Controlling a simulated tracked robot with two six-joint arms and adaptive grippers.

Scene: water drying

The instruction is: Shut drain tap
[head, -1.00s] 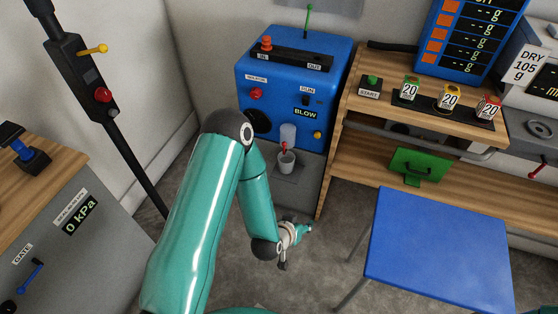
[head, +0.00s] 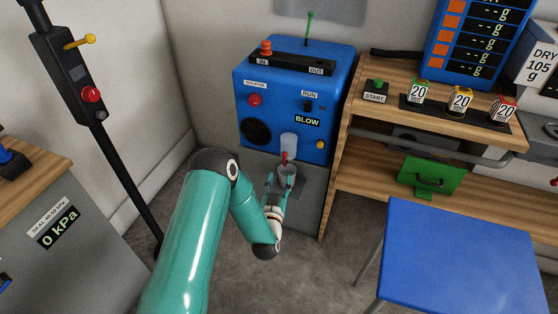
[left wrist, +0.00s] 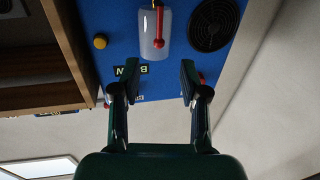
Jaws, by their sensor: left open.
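The drain tap (head: 285,157) is a small red lever at the foot of a clear water bowl (head: 289,141) on the blue blower unit's front. In the left wrist view the red tap (left wrist: 158,28) lies across the pale bowl (left wrist: 149,48), beyond my fingertips. My left gripper (head: 280,181) is open, just below the tap and in front of a grey cup (head: 288,171), which it partly hides. In the left wrist view the gripper's fingers (left wrist: 159,78) are spread with nothing between them, and the tap is ahead of them. My right gripper is out of view.
The blue blower unit (head: 301,84) stands on a grey base. A blue stool (head: 463,258) is in front. A black post (head: 121,157) stands left.

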